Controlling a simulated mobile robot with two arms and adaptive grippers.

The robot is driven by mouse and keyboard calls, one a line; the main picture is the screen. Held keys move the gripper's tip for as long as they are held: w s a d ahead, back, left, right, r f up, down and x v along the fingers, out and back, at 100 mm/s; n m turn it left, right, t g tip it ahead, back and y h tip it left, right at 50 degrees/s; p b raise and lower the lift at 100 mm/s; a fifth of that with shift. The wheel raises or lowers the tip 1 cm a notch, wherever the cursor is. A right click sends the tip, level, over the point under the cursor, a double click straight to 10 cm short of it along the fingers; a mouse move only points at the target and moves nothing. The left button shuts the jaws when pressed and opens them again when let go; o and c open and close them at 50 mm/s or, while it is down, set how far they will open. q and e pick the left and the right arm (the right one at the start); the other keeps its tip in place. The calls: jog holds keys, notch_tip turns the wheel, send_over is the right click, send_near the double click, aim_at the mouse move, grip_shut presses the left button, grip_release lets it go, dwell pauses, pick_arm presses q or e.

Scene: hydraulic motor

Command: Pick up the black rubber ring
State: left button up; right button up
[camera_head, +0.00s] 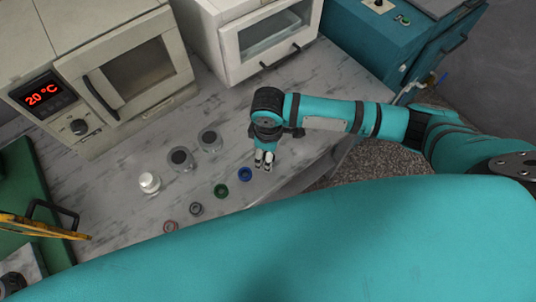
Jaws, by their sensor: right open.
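A blue ring (245,174) lies further right in the same slanting row. My right gripper (264,162) points down above the table, close to the blue ring and up and right of the dark ring. It is open, and I see nothing between its fingers. My left gripper is not in view.
Two round metal parts with dark tops (180,158) (209,139) and a white capped container (149,182) stand behind the rings. An oven with a red display (41,95) and a white cabinet (262,42) line the back. A green case (38,190) is at left.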

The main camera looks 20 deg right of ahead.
jog(key=shift+f, duration=0.7)
jog(key=c, duration=1.1)
jog(key=shift+r, duration=0.2)
